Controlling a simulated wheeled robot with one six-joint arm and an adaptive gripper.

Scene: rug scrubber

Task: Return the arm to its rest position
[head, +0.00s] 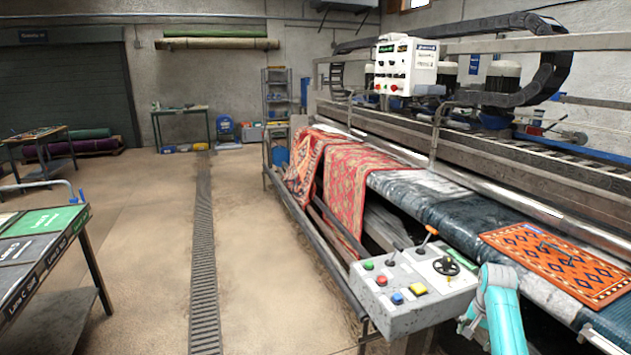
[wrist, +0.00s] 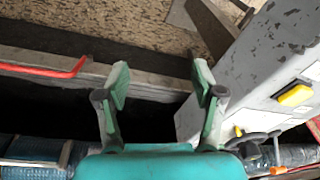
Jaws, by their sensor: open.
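My gripper (wrist: 160,82) shows in the wrist view with its two green fingers spread apart and nothing between them. It hangs over a dark gap beside a pale metal frame edge. The grey control box (wrist: 265,75) with a yellow button stands close to its right. In the head view my teal arm (head: 500,312) reaches up at the lower right, just right of the control box (head: 405,300). The gripper's fingertips are hard to make out there.
The rug scrubber's dark bed (head: 425,200) runs along the right, with an orange patterned rug (head: 550,265) and a red rug (head: 352,185) on it. A red bar (wrist: 45,70) lies left of my gripper. A table with panels (head: 35,250) stands far left. The middle floor is clear.

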